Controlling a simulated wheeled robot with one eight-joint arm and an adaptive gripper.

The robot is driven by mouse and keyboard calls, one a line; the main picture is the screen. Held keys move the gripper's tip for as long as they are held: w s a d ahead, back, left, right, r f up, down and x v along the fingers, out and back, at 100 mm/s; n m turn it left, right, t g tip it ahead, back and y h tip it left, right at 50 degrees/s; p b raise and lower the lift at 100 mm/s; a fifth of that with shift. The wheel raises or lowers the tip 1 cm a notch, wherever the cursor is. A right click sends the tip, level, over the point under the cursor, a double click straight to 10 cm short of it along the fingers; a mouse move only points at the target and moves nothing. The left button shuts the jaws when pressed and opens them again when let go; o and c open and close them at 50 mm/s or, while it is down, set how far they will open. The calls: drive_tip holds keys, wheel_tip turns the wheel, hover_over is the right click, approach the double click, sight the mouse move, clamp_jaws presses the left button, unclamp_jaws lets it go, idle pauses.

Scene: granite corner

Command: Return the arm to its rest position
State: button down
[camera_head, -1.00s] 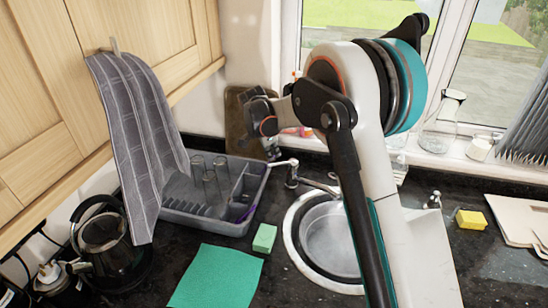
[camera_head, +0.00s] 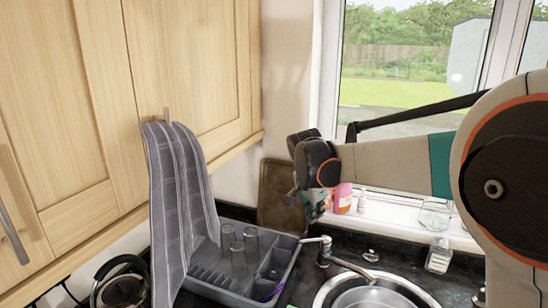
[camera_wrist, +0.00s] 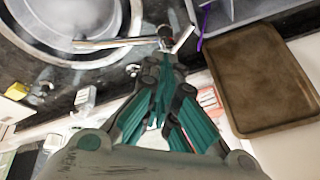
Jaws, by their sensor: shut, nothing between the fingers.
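My arm reaches in from the right of the head view, in front of the window. My gripper (camera_head: 316,210) hangs from the dark wrist joint, small and partly hidden there. In the wrist view its teal fingers converge at the tips (camera_wrist: 170,62). It is shut with nothing held, and it appears above the counter near the tap (camera_wrist: 163,38). I cannot tell its exact height.
The grey dish rack (camera_head: 285,272) holding several glasses stands left of the sink (camera_head: 325,292). A brown tray (camera_head: 283,195) leans on the wall behind. A grey towel (camera_head: 165,215) hangs from a cupboard door (camera_head: 70,130). A soap bottle (camera_head: 439,255) stands by the sink.

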drive_tip(key=s+d+r+n+b, duration=0.1)
drive_tip(key=s+d+n+b, duration=0.15)
drive_tip(key=s, duration=0.65)
drive_tip(key=s+d+f+n+t+b, duration=0.1)
drive_tip(key=s+f+n+b, duration=0.1)
drive_tip(key=s, duration=0.6)
drive_tip(key=s+d+f+n+t+y+b, duration=0.1)
drive_tip(key=s+f+n, duration=0.3)
drive_tip(key=s, duration=0.4)
drive_tip(key=s+d+f+n+t+y+b, duration=0.1)
drive_tip(key=s+d+f+n+b, duration=0.2)
drive_tip(key=s, duration=0.5)
wheel_tip(320, 180, down, 3)
drive_tip(key=shift+s+r+t+b, duration=0.2)
drive_tip(key=shift+t+b, duration=0.1)
drive_tip(key=shift+b, duration=0.15)
